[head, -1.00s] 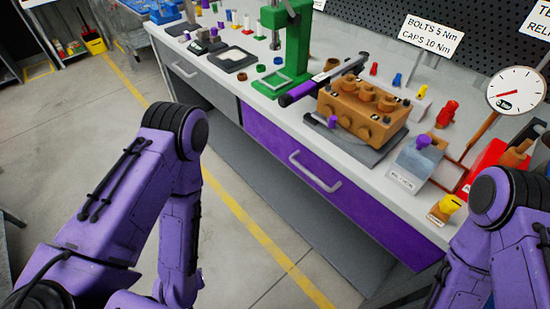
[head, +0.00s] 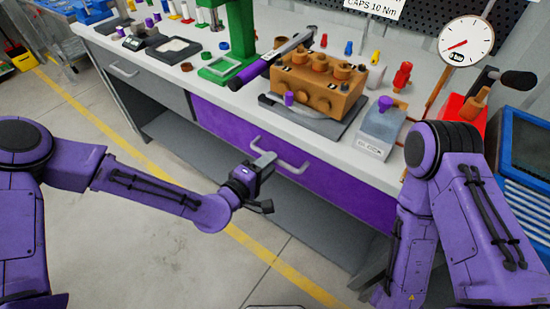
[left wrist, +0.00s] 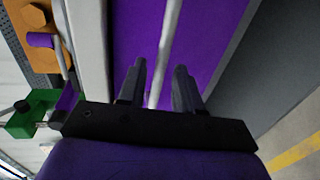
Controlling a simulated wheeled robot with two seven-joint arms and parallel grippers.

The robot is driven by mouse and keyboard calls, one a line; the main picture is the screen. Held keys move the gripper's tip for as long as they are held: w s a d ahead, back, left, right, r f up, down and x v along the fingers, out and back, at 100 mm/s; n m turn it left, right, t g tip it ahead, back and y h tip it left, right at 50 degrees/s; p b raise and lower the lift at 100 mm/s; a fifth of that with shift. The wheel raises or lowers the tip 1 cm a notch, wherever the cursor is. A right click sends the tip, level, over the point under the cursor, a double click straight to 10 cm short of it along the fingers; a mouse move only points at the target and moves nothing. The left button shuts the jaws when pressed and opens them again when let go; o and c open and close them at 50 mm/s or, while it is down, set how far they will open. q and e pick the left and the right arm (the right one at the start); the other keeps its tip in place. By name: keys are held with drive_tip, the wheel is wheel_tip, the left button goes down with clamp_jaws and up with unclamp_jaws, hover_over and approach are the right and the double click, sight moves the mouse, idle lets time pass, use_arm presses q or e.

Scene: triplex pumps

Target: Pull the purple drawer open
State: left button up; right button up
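The purple drawer (head: 222,122) sits under the workbench top and looks shut, its front flush with the bench. Its pale bar handle (head: 292,167) runs along the front. My left gripper (head: 266,162) is at the left part of the handle. In the left wrist view, my left gripper (left wrist: 158,75) is open, with one dark finger on each side of the handle bar (left wrist: 168,40); gaps show beside the bar. The purple drawer front (left wrist: 212,35) lies behind it. My right arm shows at the right, but its gripper is out of view.
A grey drawer (head: 145,82) is left of the purple one. On the bench stand an orange pump block (head: 320,82), a green press (head: 240,35) and a grey box (head: 380,130) with a purple knob. The floor in front of the drawer is clear.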

use_arm(q)
drive_tip(key=x, duration=0.3)
drive_tip(key=shift+w+d+f, duration=0.1)
drive_tip(key=shift+w+d, duration=0.05)
clamp_jaws()
